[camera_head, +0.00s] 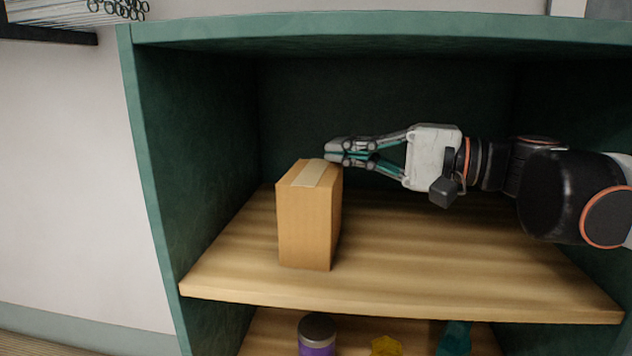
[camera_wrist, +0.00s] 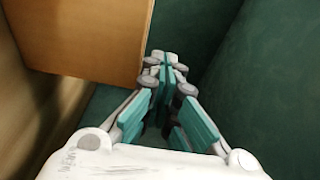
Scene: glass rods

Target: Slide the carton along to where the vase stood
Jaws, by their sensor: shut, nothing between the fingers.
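The carton (camera_head: 306,225) is a tan upright box with a pale tape strip on top, standing on the left part of the wooden shelf board. It also shows large at the upper left of the wrist view (camera_wrist: 85,35). My gripper (camera_head: 330,150) is shut and empty, its fingertips at the carton's upper back right edge in the head view. In the wrist view the shut fingertips (camera_wrist: 166,62) are beside the carton's right edge; I cannot tell whether they touch it. No vase is in view.
The wooden board (camera_head: 450,260) is clear to the right and in front of the carton. Green cabinet walls (camera_head: 190,140) enclose the left, back and top. A purple jar (camera_head: 317,338), a yellow item (camera_head: 386,346) and a teal item (camera_head: 454,338) stand on the shelf below.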

